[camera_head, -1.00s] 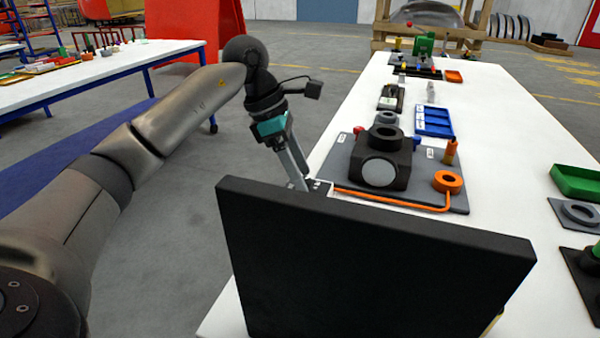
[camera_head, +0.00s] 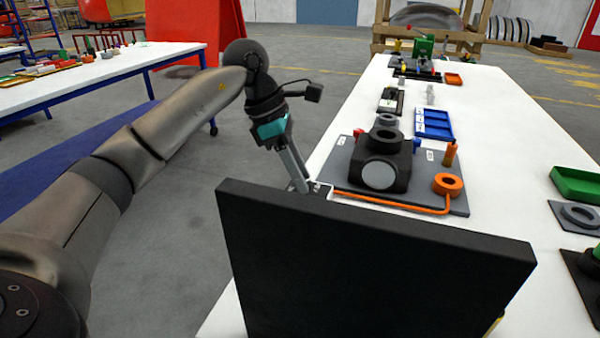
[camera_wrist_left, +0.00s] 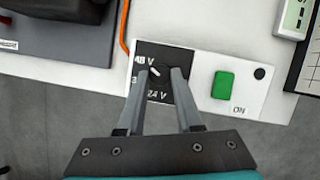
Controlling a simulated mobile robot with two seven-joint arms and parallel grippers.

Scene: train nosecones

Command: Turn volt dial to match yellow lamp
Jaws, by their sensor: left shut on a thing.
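The volt dial (camera_wrist_left: 155,72) shows in the left wrist view as a dark knob with a short white mark on a black face plate labelled "48 V" and "24 V"; a third label at the left is partly covered. The mark lies slanted, one end toward upper left near "48 V". My left gripper (camera_wrist_left: 161,75) is shut on the dial, one finger on either side. In the head view the left gripper (camera_head: 301,187) reaches down behind a black panel, which hides the dial. No lit yellow lamp is clearly visible. My right gripper is out of view.
A green button (camera_wrist_left: 223,85) labelled "ON" and a small black round part (camera_wrist_left: 259,73) sit beside the dial on the white plate (camera_wrist_left: 195,64). The black panel (camera_head: 370,265) stands in front. A grey board (camera_head: 330,165) with a black housing (camera_head: 385,165) and orange pipe lies behind.

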